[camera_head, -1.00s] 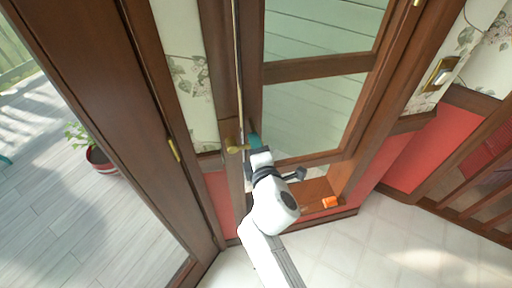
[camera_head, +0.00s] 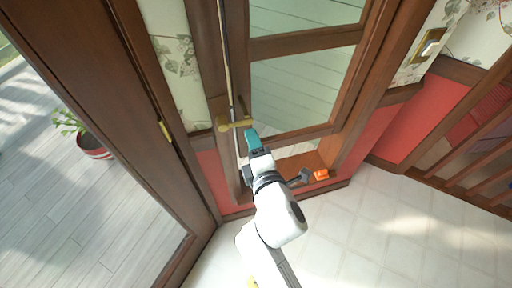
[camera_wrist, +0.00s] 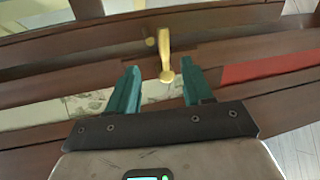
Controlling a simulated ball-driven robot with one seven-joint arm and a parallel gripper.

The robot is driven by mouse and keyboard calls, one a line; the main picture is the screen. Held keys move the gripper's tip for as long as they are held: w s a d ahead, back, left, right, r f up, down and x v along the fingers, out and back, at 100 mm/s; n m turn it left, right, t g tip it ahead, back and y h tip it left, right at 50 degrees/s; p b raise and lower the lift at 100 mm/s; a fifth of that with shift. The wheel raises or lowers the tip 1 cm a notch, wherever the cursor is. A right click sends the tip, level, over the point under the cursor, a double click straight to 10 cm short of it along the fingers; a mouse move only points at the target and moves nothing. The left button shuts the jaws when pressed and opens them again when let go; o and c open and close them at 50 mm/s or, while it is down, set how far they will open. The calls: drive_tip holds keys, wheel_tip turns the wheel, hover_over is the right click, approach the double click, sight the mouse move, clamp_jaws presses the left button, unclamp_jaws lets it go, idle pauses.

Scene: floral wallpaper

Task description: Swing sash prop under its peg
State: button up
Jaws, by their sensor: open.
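A thin upright rod, which looks like the sash prop (camera_head: 226,60), runs down along the left stile of the window in the head view. A brass peg (camera_head: 235,125) sticks out across its lower part; I cannot tell whether they touch. My gripper (camera_head: 250,142) is open, just right of and below the peg. In the wrist view, my gripper (camera_wrist: 158,80) has its teal fingers apart and empty, with the brass peg (camera_wrist: 166,55) showing between and beyond the tips. The rod is not clear in the wrist view.
The window sash (camera_head: 300,95) is just right of my gripper. An orange block (camera_head: 321,174) and a small dark item (camera_head: 301,177) are at the sill. A glazed door (camera_head: 110,120) stands left, with a potted plant (camera_head: 92,146) beyond. Pale floor (camera_head: 350,235) is clear in front.

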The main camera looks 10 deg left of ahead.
drive_tip(key=shift+v, duration=1.1)
drive_tip(key=s+d+f+m+g+h, duration=0.25)
drive_tip(key=d+f+m, duration=0.2)
drive_tip(key=d, duration=0.35)
drive_tip(key=s+d+f+m+g+h, duration=0.2)
drive_tip(key=s+d+f+m, duration=0.1)
drive_tip(key=d+m, duration=0.3)
drive_tip(key=s+d+f+m+g+h, duration=0.2)
drive_tip(key=s+d+f+m, duration=0.15)
drive_tip(key=d, duration=0.55)
drive_tip(key=s+d+f+m+g, duration=0.1)
drive_tip(key=s+d+m+g, duration=0.2)
drive_tip(key=s, duration=0.6)
drive_tip(key=s+d+f+m+g+b, duration=0.1)
drive_tip(key=s+d+m+g, duration=0.3)
drive_tip(key=s, duration=0.5)
drive_tip(key=d+m, duration=0.2)
drive_tip(key=m, duration=0.1)
drive_tip(key=shift+s+d+f+m+b, duration=0.3)
drive_tip(key=shift+s+f, duration=0.05)
